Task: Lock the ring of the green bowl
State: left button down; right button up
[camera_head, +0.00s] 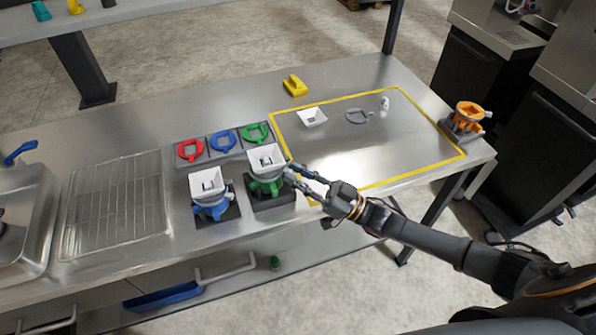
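The green bowl unit (266,183) stands on a black block at the table's front edge. A white square hopper (267,157) sits on top of it. My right gripper (291,173) reaches in from the right, with its fingertips at the right side of the green part, just below the hopper. The two fingers are spread with a gap between them. I cannot tell whether they touch the green part. The ring's lever is too small and partly hidden to make out. My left gripper is not in view.
A similar blue unit (209,197) with a white hopper stands close on the left. Red (189,150), blue (223,140) and green (256,133) rings lie behind. A yellow-outlined area on the right holds a white hopper (312,117) and grey ring (358,116). An orange unit (466,118) stands far right.

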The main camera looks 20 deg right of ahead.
jog(key=shift+c, duration=0.2)
grip_shut()
jog(key=shift+s+a+r+m+t+h+p, duration=0.1)
jog(key=shift+s+a+m+t+h+p, duration=0.1)
jog(key=shift+m+t+h+p, duration=0.25)
jog(key=shift+s+a+r+m+t+h+p, duration=0.15)
jog(key=shift+m+t+h+p, duration=0.2)
jog(key=shift+t, duration=0.3)
jog(key=m+t+h+p, duration=0.1)
jog(key=s+a+m+t+h+p, duration=0.1)
jog(key=h, duration=0.1)
jog(key=shift+a+f+t, duration=0.1)
jog(key=shift+t, duration=0.3)
jog(key=h, duration=0.1)
jog(key=a+m+t+h, duration=0.1)
jog(key=h, duration=0.1)
jog(key=m+t+h, duration=0.1)
jog(key=shift+s+a+f+h+p, duration=0.1)
jog(key=shift+s+a+h+p, duration=0.05)
jog(key=shift+s+h+p, duration=0.2)
jog(key=shift+s+a+m+t+h, duration=0.1)
jog(key=shift+a+m+t+h, duration=0.25)
jog(key=shift+m+h, duration=0.6)
jog(key=shift+s+a+m+t+h, duration=0.1)
jog(key=shift+a+m+t+h, duration=0.25)
jog(key=shift+h, duration=0.95)
